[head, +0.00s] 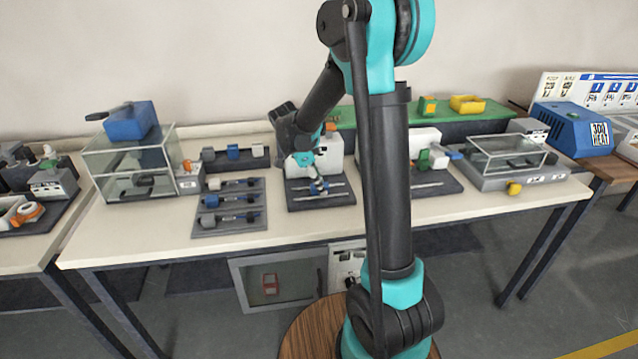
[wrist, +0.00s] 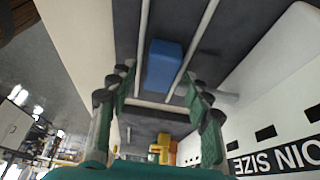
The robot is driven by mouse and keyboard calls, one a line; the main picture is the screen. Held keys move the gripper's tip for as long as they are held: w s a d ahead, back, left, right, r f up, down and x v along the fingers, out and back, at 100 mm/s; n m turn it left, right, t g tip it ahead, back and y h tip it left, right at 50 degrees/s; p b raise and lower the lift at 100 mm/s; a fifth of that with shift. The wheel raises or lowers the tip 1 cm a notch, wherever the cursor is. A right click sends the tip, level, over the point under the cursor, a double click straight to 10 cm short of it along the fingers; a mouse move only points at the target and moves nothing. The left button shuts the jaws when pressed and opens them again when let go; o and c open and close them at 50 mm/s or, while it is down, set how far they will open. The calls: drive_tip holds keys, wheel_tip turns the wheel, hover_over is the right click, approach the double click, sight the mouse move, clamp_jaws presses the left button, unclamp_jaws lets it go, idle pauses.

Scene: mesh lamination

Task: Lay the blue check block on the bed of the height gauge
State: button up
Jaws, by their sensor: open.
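The blue check block (wrist: 163,66) lies on a dark bed (wrist: 207,50) between two pale rails in the wrist view. My gripper (wrist: 163,84) is open, its green fingers to either side of and short of the block, with a clear gap between them. The block looks free of the fingers. In the head view my gripper (head: 319,184) is low over the dark bed (head: 338,201) of the white machine at mid-table. The block is hard to tell from the gripper there.
A panel with lettering (wrist: 275,150) stands close on the right in the wrist view. On the table are a rack of small parts (head: 228,225), a clear box (head: 110,160) at left and a second railed station (head: 450,187) at right. A green shelf (head: 365,113) runs behind.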

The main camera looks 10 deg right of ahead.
drive_tip(key=shift+r, duration=0.1)
drive_tip(key=v, duration=1.2)
drive_tip(key=s+d+f+n+y, duration=0.1)
drive_tip(key=s+d+f+n, duration=0.1)
drive_tip(key=s+n, duration=0.1)
drive_tip(key=s+d+f+n+t+y, duration=0.1)
drive_tip(key=s+d+f+n, duration=0.1)
drive_tip(key=s+f+n, duration=0.1)
drive_tip(key=s+d+f+n, duration=0.2)
drive_tip(key=s+n, duration=0.1)
drive_tip(key=s, duration=0.2)
drive_tip(key=shift+s+d+f+t+y, duration=0.15)
drive_tip(key=shift+d+f+t+y, duration=0.05)
drive_tip(key=shift+d+t+y, duration=0.2)
drive_tip(key=s+d+f+n+t+y, duration=0.1)
drive_tip(key=s+f+n+t, duration=0.1)
drive_tip(key=s+f+n, duration=0.5)
drive_tip(key=s+n, duration=0.2)
drive_tip(key=s, duration=0.1)
drive_tip(key=shift+s+d+y, duration=0.3)
drive_tip(key=shift+s+d, duration=0.05)
